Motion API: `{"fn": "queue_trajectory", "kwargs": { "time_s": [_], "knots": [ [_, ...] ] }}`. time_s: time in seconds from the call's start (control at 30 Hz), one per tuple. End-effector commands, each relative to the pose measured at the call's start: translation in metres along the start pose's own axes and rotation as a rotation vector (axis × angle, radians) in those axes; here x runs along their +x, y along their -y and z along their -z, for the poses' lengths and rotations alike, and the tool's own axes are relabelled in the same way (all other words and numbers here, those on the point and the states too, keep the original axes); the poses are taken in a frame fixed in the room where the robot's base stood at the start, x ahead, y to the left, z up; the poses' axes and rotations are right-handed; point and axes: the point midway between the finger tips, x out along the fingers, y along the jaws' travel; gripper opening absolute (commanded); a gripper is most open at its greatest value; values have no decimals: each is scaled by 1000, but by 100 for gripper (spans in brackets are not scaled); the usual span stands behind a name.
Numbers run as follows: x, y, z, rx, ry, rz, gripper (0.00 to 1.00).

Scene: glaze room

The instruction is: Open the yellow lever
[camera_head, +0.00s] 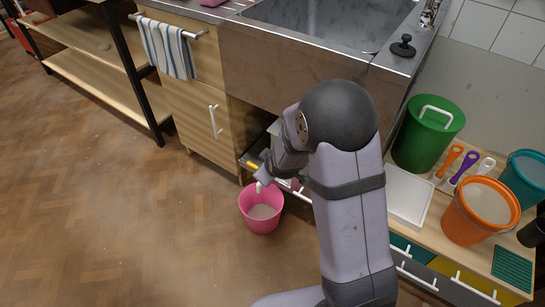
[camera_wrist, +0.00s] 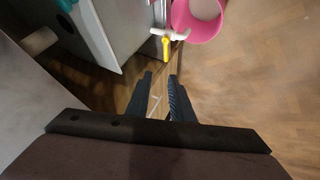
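The yellow lever (camera_wrist: 166,48) sits on a white tap-like fitting (camera_wrist: 172,33) in the wrist view, just beyond my fingertips. In the head view, a small part of the yellow lever (camera_head: 252,165) shows below the sink, beside my gripper (camera_head: 264,173). In the wrist view my gripper (camera_wrist: 160,76) has its two dark fingers apart, with nothing between them. The lever lies ahead of the gap, and the fingers look clear of it. My arm hides much of the space under the sink in the head view.
A pink bucket (camera_head: 262,212) stands on the floor below the fitting. A wooden cabinet (camera_head: 205,125) is to the left. A green bin (camera_head: 428,135), an orange bucket (camera_head: 480,215) and a white tray (camera_head: 408,197) stand on the right counter. Open floor lies at left.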

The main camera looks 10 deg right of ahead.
Motion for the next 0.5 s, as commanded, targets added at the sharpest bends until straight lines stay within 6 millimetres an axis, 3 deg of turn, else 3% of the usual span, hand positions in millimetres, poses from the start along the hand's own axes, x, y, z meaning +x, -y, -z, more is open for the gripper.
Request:
{"fn": "queue_trajectory", "kwargs": {
  "time_s": [0.03, 0.2, 0.5],
  "knots": [
    [-11, -3, 2, 17, 11, 9, 21],
    [-32, -2, -2, 67, 50, 39, 21],
    [-47, 0, -6, 106, 84, 63, 21]
  ]
}}
